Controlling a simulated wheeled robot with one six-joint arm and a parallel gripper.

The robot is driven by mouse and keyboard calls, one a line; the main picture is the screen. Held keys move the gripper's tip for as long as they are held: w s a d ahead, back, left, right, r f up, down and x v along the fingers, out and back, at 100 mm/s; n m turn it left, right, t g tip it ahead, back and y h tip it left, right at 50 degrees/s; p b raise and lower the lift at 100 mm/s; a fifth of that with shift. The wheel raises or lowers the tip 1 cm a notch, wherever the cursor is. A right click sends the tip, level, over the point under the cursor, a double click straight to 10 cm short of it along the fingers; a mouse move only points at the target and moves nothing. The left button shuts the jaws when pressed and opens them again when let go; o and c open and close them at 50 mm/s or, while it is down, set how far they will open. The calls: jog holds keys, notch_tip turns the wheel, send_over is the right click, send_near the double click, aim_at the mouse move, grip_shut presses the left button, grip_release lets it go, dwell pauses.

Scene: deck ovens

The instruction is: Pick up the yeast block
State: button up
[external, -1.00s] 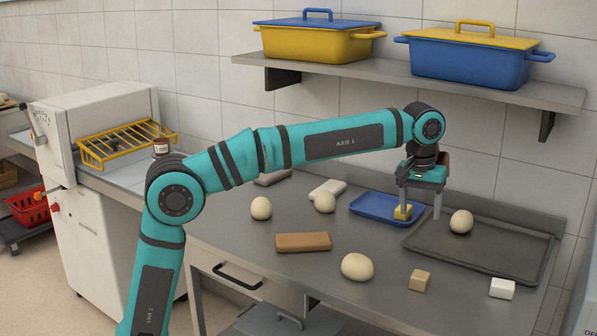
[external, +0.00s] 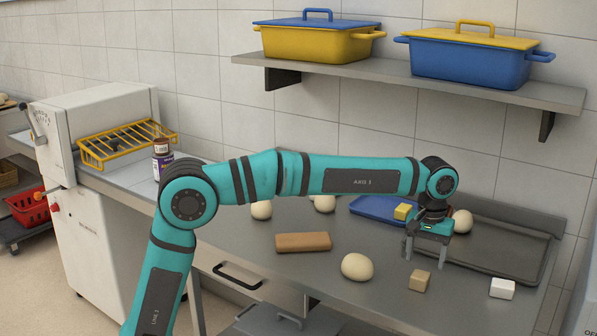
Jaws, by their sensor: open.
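A small tan cube (external: 420,281), which looks like the yeast block, sits on the steel worktop near its front right part. My gripper (external: 426,260) points down just above and slightly behind the tan cube in the picture. Its two fingers are apart with nothing between them. The cube's top and front faces show, and it looks clear of the fingers. A white block (external: 502,288) lies to its right. A yellow block (external: 402,211) rests on the blue tray (external: 368,207), part of which my arm hides.
A dough ball (external: 357,267) lies left of the tan cube, and a brown slab (external: 303,242) farther left. A dark baking tray (external: 500,250) is behind, with another dough ball (external: 462,221) partly hidden by my wrist. A shelf (external: 480,85) with lidded pans hangs above.

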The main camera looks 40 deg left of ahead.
aim_at(421, 273)
jog(key=shift+a+f, duration=0.15)
jog(key=shift+f, duration=1.4)
jog(key=shift+a+f, duration=0.1)
jog(key=shift+f, duration=1.4)
jog(key=shift+c, duration=0.3)
jog(key=c, duration=1)
